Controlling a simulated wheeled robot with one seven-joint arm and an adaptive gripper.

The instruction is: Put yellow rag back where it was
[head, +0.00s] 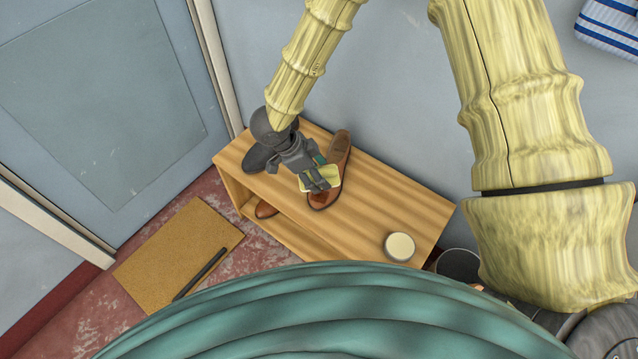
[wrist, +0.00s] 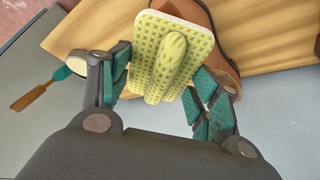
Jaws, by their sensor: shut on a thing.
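My gripper (head: 316,184) is shut on the yellow rag (head: 327,176), over the front of the wooden bench (head: 365,212). In the wrist view the rag (wrist: 143,38) is a dotted pale-yellow cloth with a raised fold between the teal-padded fingers of my gripper (wrist: 160,85). A brown shoe (head: 341,146) lies on the bench top behind and under the rag, and the rag hides part of it. The shoe also shows in the wrist view (wrist: 192,10). I cannot tell whether rag and shoe touch.
A round pale-lidded tin (head: 399,246) stands at the bench's right end. A dark shoe (head: 257,158) is at its left end, and a brown shoe (head: 265,209) sits on the lower shelf. A dark bin (head: 458,264) stands to the right. A mat (head: 180,255) lies on the floor.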

